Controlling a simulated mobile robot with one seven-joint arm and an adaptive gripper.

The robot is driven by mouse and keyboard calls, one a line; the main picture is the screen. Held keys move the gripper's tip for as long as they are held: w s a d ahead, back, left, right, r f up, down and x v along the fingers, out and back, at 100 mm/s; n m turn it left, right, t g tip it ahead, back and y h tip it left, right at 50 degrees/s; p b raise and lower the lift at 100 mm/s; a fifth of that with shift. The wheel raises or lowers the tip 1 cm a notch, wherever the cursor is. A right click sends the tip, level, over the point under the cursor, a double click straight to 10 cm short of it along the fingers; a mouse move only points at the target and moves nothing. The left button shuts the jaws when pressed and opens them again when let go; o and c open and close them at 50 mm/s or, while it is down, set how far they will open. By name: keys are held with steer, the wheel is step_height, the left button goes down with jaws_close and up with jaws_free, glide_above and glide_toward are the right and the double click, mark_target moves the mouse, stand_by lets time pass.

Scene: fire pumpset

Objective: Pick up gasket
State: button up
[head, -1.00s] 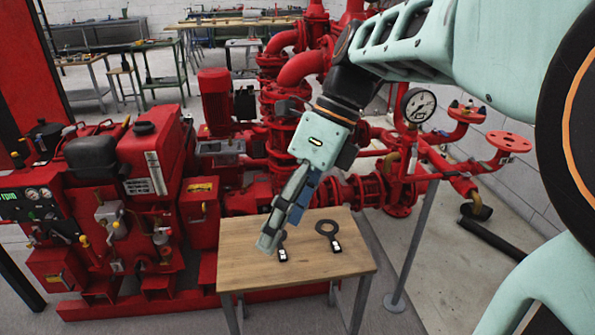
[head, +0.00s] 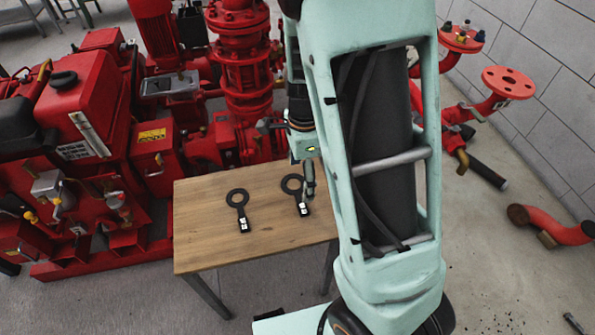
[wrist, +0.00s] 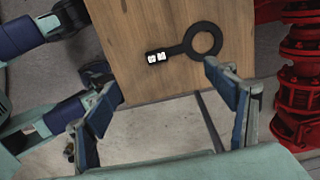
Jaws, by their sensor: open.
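Two black ring gaskets with tabs and white labels lie flat on the wooden table. The left gasket (head: 242,215) is in full view in the head view. The right gasket (head: 301,206) lies closer to my arm, its ring partly beside my gripper (head: 309,180). The wrist view shows one whole gasket (wrist: 177,50) near the table's edge, beyond my open fingers (wrist: 160,78). Its ring is near the right fingertip, its label toward the left. Nothing is between the fingers. I cannot tell how high they are above the table.
The wooden table (head: 210,255) is otherwise bare where visible. Red pump machinery (head: 240,60) stands close behind and left of it. Red flanged pipes (head: 500,90) stand at the right. My arm hides the table's right end.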

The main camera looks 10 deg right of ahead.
steer(key=d+f, duration=0.1)
steer(key=b, duration=0.2)
glide_above(302, 202)
steer(key=s, duration=0.1)
step_height(302, 202, down, 6)
steer(key=shift+d+r, duration=0.15)
steer(key=shift+r, duration=0.05)
steer(key=f+b, duration=0.2)
steer(key=f, duration=0.3)
steer(key=shift+w+f, duration=0.15)
steer(key=shift+w, duration=0.05)
steer(key=shift+a, duration=0.2)
steer(key=c, duration=2)
steer(key=shift+r, duration=0.25)
